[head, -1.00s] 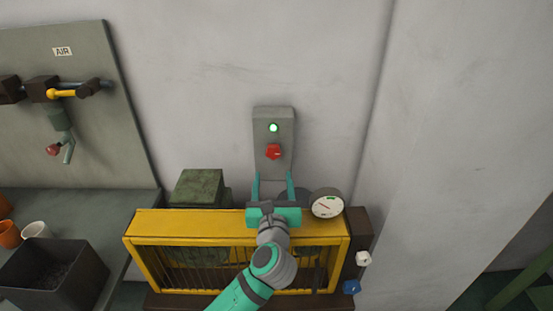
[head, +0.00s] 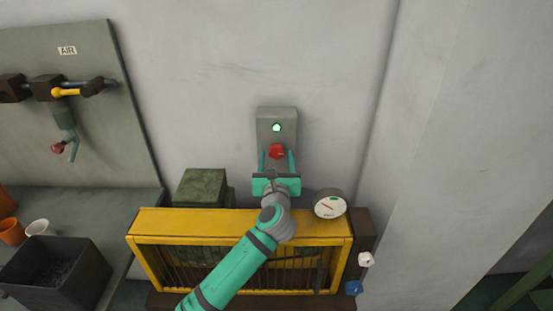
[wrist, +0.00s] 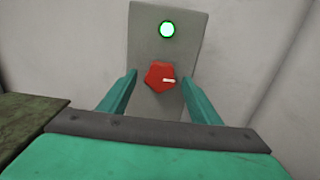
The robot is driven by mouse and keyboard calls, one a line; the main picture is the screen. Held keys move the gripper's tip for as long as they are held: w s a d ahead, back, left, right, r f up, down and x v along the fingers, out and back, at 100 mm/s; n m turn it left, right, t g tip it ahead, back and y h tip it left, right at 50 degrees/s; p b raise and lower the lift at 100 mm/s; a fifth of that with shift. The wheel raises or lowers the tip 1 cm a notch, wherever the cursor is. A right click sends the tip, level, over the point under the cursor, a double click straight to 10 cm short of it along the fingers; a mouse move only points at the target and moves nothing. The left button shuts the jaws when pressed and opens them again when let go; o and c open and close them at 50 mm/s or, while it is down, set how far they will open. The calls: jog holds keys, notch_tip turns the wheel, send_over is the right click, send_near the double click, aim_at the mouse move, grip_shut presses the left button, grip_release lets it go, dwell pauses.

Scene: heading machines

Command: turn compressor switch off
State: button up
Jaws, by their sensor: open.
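A grey switch box (head: 264,118) is on the wall, with a lit green lamp (head: 277,128) above a red rotary knob (head: 277,151). In the wrist view the red knob (wrist: 160,77) has a pale mark pointing right, and the green lamp (wrist: 167,29) glows above it. My gripper (head: 277,158) is open and empty. Its two teal fingers point at the box, one on each side of the knob's lower part in the head view. In the wrist view the fingers (wrist: 157,82) stand left and right of the knob with gaps. Contact with the knob is not visible.
A yellow-framed compressor guard (head: 190,222) stands below the switch box, with a round gauge (head: 330,204) at its right. A dark green block (head: 202,186) sits behind it. A panel marked AIR (head: 100,130) and a dark bin (head: 45,275) are at the left.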

jog(key=c, duration=1.1)
jog(key=shift+o, duration=0.3)
jog(key=shift+n, duration=0.3)
jog(key=n, duration=0.4)
jog(key=shift+d+f+n, duration=0.1)
jog(key=shift+n, duration=0.2)
jog(key=n, duration=0.3)
jog(key=shift+n, duration=0.3)
jog(key=n, duration=0.4)
jog(key=shift+d, duration=0.1)
jog(key=shift+r+n, duration=0.2)
jog(key=shift+n, duration=2.3)
